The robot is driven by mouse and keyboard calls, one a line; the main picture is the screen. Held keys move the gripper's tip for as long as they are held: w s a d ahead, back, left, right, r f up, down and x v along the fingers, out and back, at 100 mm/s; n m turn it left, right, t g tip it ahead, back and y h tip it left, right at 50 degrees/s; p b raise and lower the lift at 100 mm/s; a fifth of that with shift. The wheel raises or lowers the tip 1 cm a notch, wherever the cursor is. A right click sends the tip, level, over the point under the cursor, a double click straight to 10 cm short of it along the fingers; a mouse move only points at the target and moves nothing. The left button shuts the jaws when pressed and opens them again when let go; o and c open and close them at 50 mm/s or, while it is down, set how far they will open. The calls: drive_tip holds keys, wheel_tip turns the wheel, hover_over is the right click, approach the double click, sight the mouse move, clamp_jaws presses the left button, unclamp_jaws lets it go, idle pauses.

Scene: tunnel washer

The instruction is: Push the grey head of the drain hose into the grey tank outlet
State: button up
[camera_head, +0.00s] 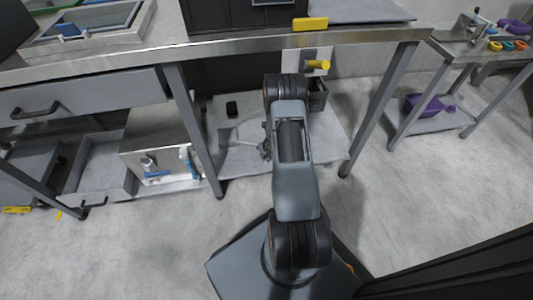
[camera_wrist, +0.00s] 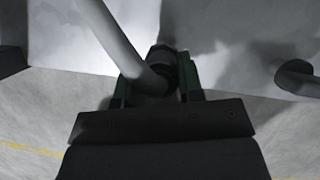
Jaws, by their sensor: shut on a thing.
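In the wrist view my gripper (camera_wrist: 157,85) is shut on the dark grey, round head (camera_wrist: 163,60) of the drain hose. The light grey hose (camera_wrist: 112,30) runs from between the fingers up to the upper left. The front of the head is in shadow. A dark grey rounded pipe end (camera_wrist: 296,76) shows at the right edge, apart from the head; I cannot tell whether it is the tank outlet. In the head view my arm reaches under the steel bench and hides most of the gripper and the hose head.
The steel bench (camera_head: 300,38) hangs over my arm, with legs (camera_head: 190,125) on both sides. A metal box (camera_head: 150,160) with blue-handled taps stands on the lower shelf at left. A yellow-ended fitting (camera_head: 318,64) sits behind my arm.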

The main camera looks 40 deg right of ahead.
drive_tip(key=shift+f, duration=0.15)
drive_tip(key=shift+f+b, duration=0.1)
drive_tip(key=shift+b, duration=0.25)
drive_tip(key=o, duration=1)
drive_tip(key=shift+c, duration=0.2)
drive_tip(key=shift+p, duration=0.35)
